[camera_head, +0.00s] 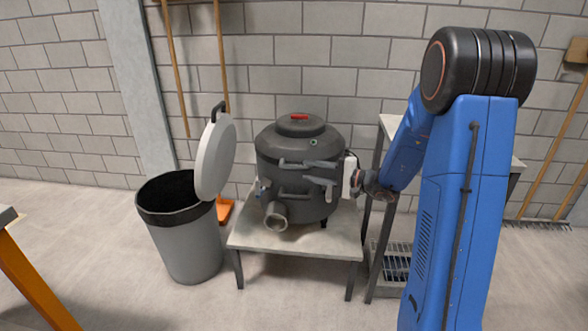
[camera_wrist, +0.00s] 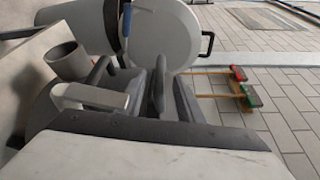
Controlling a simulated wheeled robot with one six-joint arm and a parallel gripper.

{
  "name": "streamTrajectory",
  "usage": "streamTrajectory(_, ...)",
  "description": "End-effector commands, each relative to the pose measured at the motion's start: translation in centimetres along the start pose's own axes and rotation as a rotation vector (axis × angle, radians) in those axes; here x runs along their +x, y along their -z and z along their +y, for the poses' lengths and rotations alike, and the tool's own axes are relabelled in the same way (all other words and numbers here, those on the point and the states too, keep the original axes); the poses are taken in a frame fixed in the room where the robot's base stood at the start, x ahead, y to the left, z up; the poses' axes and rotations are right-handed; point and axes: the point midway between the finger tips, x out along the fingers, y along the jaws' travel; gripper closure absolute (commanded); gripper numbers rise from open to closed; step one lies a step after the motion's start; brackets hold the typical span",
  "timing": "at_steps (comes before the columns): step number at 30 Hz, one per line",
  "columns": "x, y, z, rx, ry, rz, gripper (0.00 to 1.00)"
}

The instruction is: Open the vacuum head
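The vacuum (camera_head: 300,140) is a dark grey drum with a domed head (camera_head: 298,125) on top, which sits level and closed on the drum. A red handle piece (camera_head: 299,117) is on top of the head. A wide round inlet (camera_head: 276,215) points out at the front; it also shows in the wrist view (camera_wrist: 68,62). My gripper (camera_head: 308,173) comes from the right and lies sideways in front of the drum, below the head's rim. Its fingers look apart in the wrist view (camera_wrist: 130,82), with nothing seen held. Whether they touch the drum is unclear.
The vacuum stands on a low table (camera_head: 250,238). A grey bin (camera_head: 185,245) with its round lid (camera_head: 216,158) raised stands at left. A metal shelf (camera_head: 385,265) stands close at right, behind my arm. Floor is clear in front.

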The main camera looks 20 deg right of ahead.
Motion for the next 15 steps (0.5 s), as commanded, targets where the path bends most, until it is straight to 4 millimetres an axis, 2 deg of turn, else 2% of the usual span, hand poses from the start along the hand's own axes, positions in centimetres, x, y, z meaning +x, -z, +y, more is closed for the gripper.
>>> streamTrajectory(3,2.1,-0.2,0.0,0.0,0.0,-0.004,0.66)
streamTrajectory(9,5.0,-0.1,0.0,0.0,0.0,-0.003,0.66)
streamTrajectory(15,6.6,-0.1,0.0,0.0,0.0,-0.001,0.66)
